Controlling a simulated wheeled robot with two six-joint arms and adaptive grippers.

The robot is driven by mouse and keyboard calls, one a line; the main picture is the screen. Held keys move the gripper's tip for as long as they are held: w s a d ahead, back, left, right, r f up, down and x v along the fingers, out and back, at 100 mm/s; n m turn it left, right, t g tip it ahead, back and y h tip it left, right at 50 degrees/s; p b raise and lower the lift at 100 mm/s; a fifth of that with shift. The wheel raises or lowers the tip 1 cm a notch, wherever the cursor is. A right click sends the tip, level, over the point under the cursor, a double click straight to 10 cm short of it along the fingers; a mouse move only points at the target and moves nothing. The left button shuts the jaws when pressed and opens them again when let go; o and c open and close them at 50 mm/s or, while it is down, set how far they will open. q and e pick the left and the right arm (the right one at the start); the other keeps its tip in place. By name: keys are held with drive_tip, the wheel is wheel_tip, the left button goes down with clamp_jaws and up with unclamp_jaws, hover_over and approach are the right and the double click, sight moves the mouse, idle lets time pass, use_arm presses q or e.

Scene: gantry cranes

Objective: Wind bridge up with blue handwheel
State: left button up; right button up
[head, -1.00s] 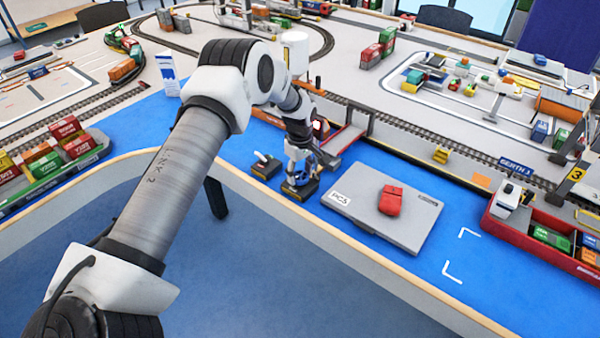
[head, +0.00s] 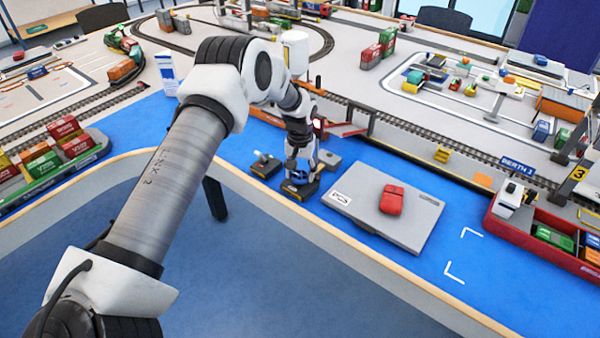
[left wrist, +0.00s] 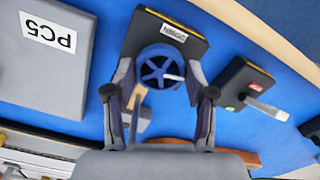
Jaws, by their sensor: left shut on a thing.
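The blue handwheel (left wrist: 162,70) sits on a dark box with an upside-down label in the left wrist view. It shows small and partly covered at the foot of my arm in the head view (head: 298,177). My left gripper (left wrist: 162,74) reaches down over the wheel, with its two fingers on either side, shut on it. In the head view the gripper (head: 300,170) hides much of the wheel. The bridge appears to be the red-edged span (head: 346,130) just behind the gripper, partly hidden by my arm. My right gripper is not in view.
A second dark box with a pale lever (head: 264,165) stands close to the left of the wheel. A grey PC5 case (head: 365,235) with a red object (head: 393,199) on it lies to the right. A red ship (head: 550,240) stands far right.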

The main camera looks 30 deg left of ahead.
use_arm(q)
drive_tip(key=m, duration=0.4)
drive_tip(key=m+b, duration=0.1)
drive_tip(key=m, duration=0.2)
drive_tip(key=shift+s+f, duration=0.15)
drive_tip(key=shift+f, duration=0.15)
drive_tip(key=m, duration=0.4)
drive_tip(key=m+b, duration=0.1)
drive_tip(key=m, duration=0.2)
drive_tip(key=shift+m, duration=0.3)
drive_tip(key=m, duration=0.3)
drive_tip(key=shift+d+m, duration=0.1)
drive_tip(key=shift+m, duration=0.2)
drive_tip(key=m+b, duration=0.1)
drive_tip(key=m, duration=0.2)
drive_tip(key=shift+m, duration=0.3)
drive_tip(key=m, duration=0.6)
drive_tip(key=shift+m, duration=0.3)
